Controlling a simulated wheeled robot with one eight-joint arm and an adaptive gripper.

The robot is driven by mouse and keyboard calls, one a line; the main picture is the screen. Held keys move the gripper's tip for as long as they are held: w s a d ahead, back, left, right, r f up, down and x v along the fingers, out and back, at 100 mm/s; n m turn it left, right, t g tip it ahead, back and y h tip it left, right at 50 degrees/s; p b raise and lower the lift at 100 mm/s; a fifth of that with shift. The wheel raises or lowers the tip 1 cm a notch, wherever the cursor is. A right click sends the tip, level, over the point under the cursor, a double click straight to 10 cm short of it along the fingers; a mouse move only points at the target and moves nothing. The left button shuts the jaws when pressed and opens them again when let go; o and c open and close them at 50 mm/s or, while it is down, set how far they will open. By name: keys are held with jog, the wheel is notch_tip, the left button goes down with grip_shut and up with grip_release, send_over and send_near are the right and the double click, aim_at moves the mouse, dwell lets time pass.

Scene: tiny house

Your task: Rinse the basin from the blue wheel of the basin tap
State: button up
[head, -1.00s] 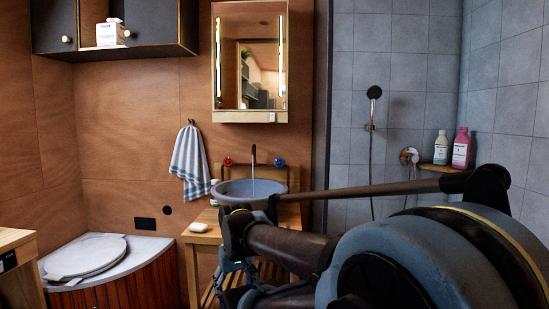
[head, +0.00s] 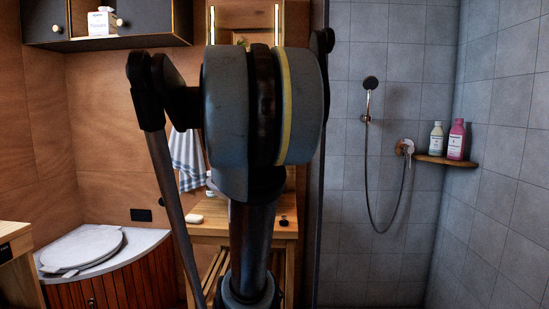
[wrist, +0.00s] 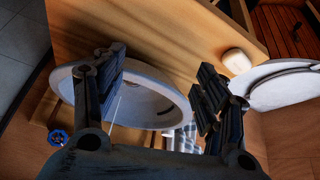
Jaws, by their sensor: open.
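The white-grey basin (wrist: 150,85) lies beyond and between my fingers in the wrist view, on a wooden counter (wrist: 110,25). The blue wheel (wrist: 57,138) of the basin tap is at the lower left of that view, outside my left finger and apart from it. A thin pale line like a water stream shows beside the left finger, over the basin. My gripper (wrist: 160,60) is open, with nothing seen between its fingers. In the head view my arm hides the basin, tap and wheels.
White soap (wrist: 236,61) lies on the counter; it also shows in the head view (head: 194,218). A striped towel (head: 187,160) hangs behind my arm. A toilet lid (head: 80,248) is at left. Two bottles stand on the shower shelf (head: 445,161) at right.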

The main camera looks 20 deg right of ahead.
jog(key=w+d+r+m+t+h, duration=0.1)
jog(key=w+d+r+h, duration=0.1)
jog(key=w+d+r, duration=0.8)
jog(key=w+d+r+m+t+h, duration=0.1)
jog(key=w+d+r, duration=0.7)
jog(key=d, duration=0.4)
jog(key=x, duration=1.8)
jog(key=shift+w+f, duration=0.3)
jog(key=shift+c, duration=0.5)
jog(key=c, duration=1)
